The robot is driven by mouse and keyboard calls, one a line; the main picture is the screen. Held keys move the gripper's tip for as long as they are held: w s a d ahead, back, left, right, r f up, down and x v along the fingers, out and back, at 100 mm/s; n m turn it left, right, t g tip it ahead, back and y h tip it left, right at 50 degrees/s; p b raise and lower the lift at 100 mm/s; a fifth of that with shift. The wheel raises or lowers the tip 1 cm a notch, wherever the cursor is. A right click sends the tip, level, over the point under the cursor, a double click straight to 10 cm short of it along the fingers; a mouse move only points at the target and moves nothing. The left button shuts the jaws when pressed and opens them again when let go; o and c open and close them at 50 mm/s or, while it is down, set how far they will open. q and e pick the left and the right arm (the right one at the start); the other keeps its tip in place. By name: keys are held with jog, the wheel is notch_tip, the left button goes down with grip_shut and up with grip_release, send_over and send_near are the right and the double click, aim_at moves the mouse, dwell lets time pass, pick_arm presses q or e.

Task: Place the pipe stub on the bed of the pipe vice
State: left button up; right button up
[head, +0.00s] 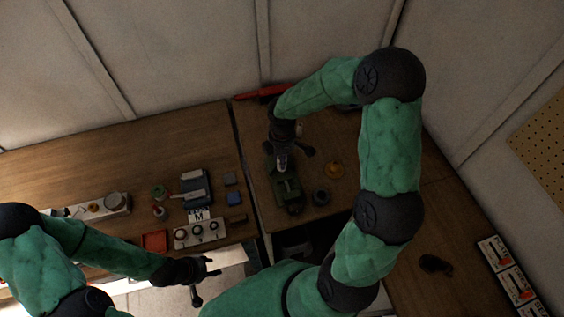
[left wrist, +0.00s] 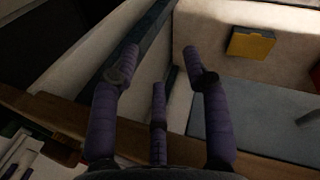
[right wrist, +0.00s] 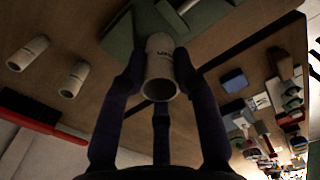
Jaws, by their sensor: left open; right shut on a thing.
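The pipe stub (right wrist: 159,68) is a pale, hollow cylinder with dark lettering, its open end facing the right wrist camera. My right gripper (right wrist: 160,82) is shut on it. In the head view the stub (head: 283,162) shows as a small pale piece under my right gripper (head: 284,150), over the far end of the green pipe vice (head: 288,188). Green vice parts (right wrist: 120,40) lie behind the stub in the right wrist view. I cannot tell whether the stub touches the bed. My left gripper (head: 205,267) is open and empty; its fingers are spread in the left wrist view (left wrist: 167,65).
Several devices fill the left bench (head: 90,165); a gap separates the benches.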

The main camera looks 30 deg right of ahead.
jog(key=shift+w+d+f, duration=0.3)
jog(key=shift+w+f, duration=0.1)
jog(key=shift+f, duration=0.25)
jog(key=shift+w+f, duration=0.15)
jog(key=shift+f, duration=1.45)
jog(key=shift+b, duration=0.3)
jog(key=shift+f, duration=0.2)
jog(key=o, duration=0.9)
jog(key=shift+o, duration=0.2)
jog(key=shift+r, duration=0.2)
jog(key=shift+r, duration=0.35)
notch_tip(320, 180, up, 11)
jog(key=shift+r+p, duration=0.2)
jog(key=shift+p, duration=0.55)
